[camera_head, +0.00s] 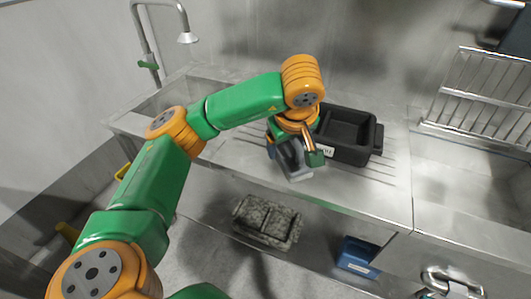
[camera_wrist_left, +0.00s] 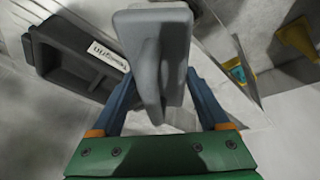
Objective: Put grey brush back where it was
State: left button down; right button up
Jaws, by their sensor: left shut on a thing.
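The grey brush (camera_head: 299,174) is held by my left gripper (camera_head: 293,158), above the ribbed steel drainboard near its front edge. In the left wrist view the brush (camera_wrist_left: 160,45) sits upright between the blue fingers, its broad grey top nearest the camera. My left gripper (camera_wrist_left: 160,82) is shut on it. The black tray (camera_head: 377,142) stands on the drainboard just to the right of and behind the gripper. It has a white label on its front, partly covered by the arm. The tray also shows at the left of the wrist view (camera_wrist_left: 75,50). My right gripper is not in view.
A sink with a tap (camera_head: 187,37) is at the back left. A wire rack (camera_head: 485,95) stands over the right-hand basin. A speckled grey block (camera_head: 267,222) and a blue box (camera_head: 357,257) lie below the counter. The drainboard's front edge is bare.

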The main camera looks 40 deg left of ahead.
pick_arm(q)
jog(key=w+a+f, duration=0.2)
jog(key=shift+w+a+f+b, duration=0.25)
jog(key=shift+a+f+b, duration=0.05)
jog(key=shift+a+b, duration=0.1)
jog(key=w+a+f, duration=0.1)
jog(key=a+f, duration=0.1)
jog(key=w+a+f+p, duration=0.1)
jog(key=a+f, duration=0.1)
jog(key=shift+w+f, duration=0.1)
jog(key=shift+w, duration=0.2)
jog(key=shift+w+a+f, duration=0.1)
jog(key=shift+a+f, duration=0.15)
notch_tip(320, 180, down, 3)
jog(key=shift+w+a+p, duration=0.15)
jog(key=shift+p, duration=0.2)
jog(key=shift+w+f, duration=0.1)
jog(key=shift+f, duration=0.3)
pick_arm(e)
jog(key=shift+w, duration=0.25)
pick_arm(q)
grip_release()
jog(key=shift+f, duration=0.1)
